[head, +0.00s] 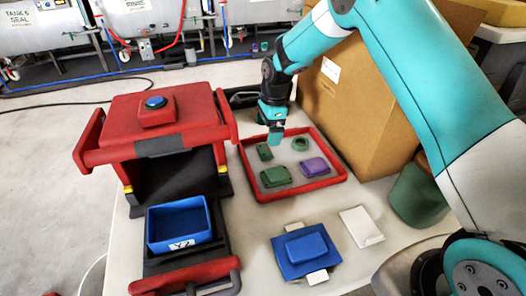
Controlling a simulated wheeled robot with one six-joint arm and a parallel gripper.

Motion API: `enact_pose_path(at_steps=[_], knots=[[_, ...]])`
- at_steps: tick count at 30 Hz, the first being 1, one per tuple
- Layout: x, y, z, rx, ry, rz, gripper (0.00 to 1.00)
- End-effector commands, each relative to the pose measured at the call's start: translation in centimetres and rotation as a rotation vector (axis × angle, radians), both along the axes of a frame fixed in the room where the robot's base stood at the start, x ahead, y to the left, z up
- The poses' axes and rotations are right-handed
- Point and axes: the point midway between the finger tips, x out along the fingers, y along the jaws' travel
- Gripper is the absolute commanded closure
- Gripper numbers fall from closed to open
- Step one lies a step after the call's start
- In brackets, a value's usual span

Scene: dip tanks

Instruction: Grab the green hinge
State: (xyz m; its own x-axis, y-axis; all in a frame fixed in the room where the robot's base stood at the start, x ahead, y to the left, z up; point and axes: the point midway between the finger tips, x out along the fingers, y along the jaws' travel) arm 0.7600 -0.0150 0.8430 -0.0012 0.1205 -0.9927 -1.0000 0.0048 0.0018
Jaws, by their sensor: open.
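A red-rimmed tray (340,170) on the table holds three green parts and a purple one. A small flat green piece (264,152) with what look like holes lies at the tray's left. A larger green block with end tabs (276,176) lies in front of it, and a green ring (300,143) lies at the back. The small flat piece looks most like the hinge, but I cannot tell for sure. My gripper (274,140) points down above the back left of the tray, open, with nothing seen between its fingers. Its fingertips look apart from the parts.
A purple block (314,167) lies in the tray's right half. A red press-like stand (160,120) with a blue bin (180,226) is at left. A tall cardboard box (345,105) stands behind right. A blue block on a plate (306,250) and a white card (361,227) lie in front.

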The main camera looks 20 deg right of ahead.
Motion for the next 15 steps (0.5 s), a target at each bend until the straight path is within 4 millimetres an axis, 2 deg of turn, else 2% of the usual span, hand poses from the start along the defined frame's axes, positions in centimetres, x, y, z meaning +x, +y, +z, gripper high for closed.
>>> enact_pose_path(at_steps=[3,8,15], knots=[[0.0,0.2,-1.0,0.000,-0.001,0.002,0.02],[0.0,0.4,-1.5,0.000,0.000,0.004,0.02],[0.0,0.9,-5.1,-0.001,0.001,0.005,0.02]])
